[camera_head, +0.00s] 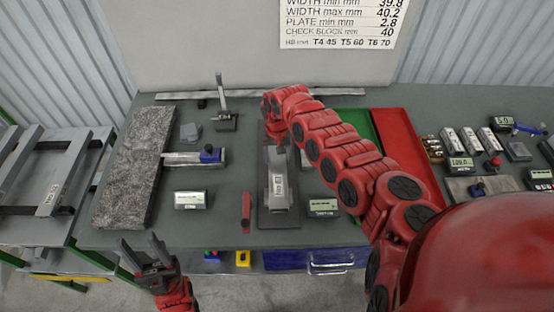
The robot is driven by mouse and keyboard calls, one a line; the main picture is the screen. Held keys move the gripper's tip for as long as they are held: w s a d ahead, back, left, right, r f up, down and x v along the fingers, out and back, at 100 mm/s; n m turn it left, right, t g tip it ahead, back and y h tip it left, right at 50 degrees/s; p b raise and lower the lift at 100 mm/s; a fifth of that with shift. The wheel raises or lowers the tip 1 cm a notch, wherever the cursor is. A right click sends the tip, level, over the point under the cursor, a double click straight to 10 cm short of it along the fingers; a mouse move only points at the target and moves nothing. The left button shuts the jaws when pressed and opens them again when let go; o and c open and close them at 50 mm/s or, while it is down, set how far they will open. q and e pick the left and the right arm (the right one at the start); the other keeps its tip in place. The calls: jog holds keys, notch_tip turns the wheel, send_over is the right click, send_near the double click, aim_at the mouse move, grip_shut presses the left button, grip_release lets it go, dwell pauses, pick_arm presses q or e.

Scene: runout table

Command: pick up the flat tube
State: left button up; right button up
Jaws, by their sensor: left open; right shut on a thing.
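A grey flat tube (278,186) with a white label lies lengthwise over a dark plate (278,221) in the middle of the table. My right arm comes in from the right and bends down at the tube's far end. My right gripper (276,136) is there, shut on the tube; its fingertips are mostly hidden by my own wrist. I cannot tell whether the tube is clear of the plate. My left gripper (141,252) is open and empty, in front of the table's near left edge.
A grey granite slab (131,180) lies on the left. A caliper (196,158), a stand (224,121), displays (190,200) (323,207) and a red block (246,212) surround the tube. Green (362,122) and red (408,145) trays lie right. A rack (62,190) stands left.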

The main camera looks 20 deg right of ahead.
grip_shut()
